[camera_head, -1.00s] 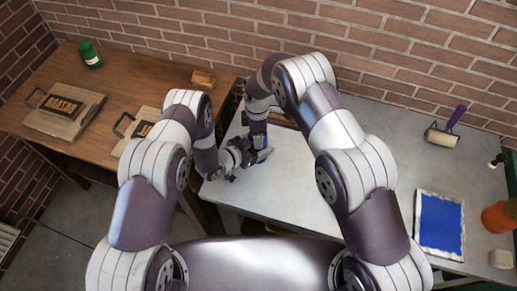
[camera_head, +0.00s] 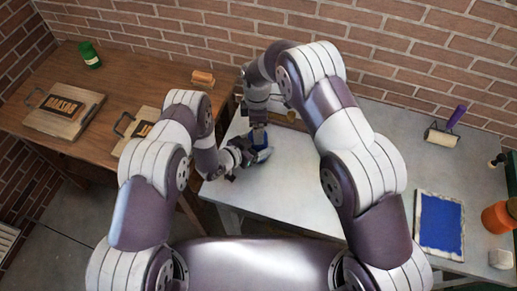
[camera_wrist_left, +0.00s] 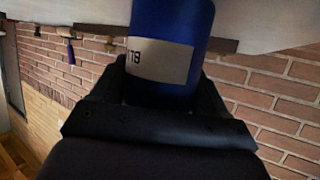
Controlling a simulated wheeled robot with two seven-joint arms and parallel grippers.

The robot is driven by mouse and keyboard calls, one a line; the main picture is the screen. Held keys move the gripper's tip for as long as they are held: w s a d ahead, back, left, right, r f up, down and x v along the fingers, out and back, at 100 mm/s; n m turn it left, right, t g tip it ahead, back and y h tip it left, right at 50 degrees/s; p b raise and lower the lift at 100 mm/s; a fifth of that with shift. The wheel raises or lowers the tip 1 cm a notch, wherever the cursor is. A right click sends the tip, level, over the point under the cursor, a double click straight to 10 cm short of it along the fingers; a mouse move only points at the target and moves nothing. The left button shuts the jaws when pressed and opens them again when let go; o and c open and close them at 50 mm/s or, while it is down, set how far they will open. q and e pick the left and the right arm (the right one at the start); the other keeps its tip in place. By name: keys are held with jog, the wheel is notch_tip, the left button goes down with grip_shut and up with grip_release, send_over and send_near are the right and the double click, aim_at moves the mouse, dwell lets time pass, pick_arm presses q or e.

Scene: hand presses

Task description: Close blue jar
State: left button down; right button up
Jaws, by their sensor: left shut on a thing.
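The blue jar (camera_head: 261,142) is at the left part of the grey table, between my two grippers. In the left wrist view the blue jar (camera_wrist_left: 178,18) fills the top middle, with a pale label reading "119". My left gripper (camera_head: 246,155) is shut on the jar from the left side. Its dark fingers flank the jar in the left wrist view (camera_wrist_left: 160,95). My right gripper (camera_head: 258,127) points down just above the jar. Its fingertips are too small to tell whether they are open or hold a lid. The jar's mouth is not clearly visible.
The grey table (camera_head: 290,185) has free room in front. A blue pad (camera_head: 441,225), an orange container (camera_head: 497,217) and a roller (camera_head: 443,134) are at the right. A wooden table (camera_head: 125,80) at the left holds press boards and a green jar (camera_head: 90,55). A brick wall stands behind.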

jog(key=shift+c, duration=0.3)
jog(key=shift+w+r, duration=0.2)
jog(key=shift+r, duration=0.1)
notch_tip(320, 180, up, 2)
jog(key=n, duration=0.3)
jog(key=shift+w+a+r+n, duration=0.1)
jog(key=shift+w+r+n, duration=0.05)
jog(key=shift+n, duration=0.25)
jog(key=n, duration=0.2)
jog(key=shift+r+n, duration=0.3)
jog(key=n, duration=0.3)
jog(key=shift+s, duration=0.3)
jog(key=shift+f, duration=0.1)
notch_tip(320, 180, down, 8)
jog(key=shift+r, duration=0.1)
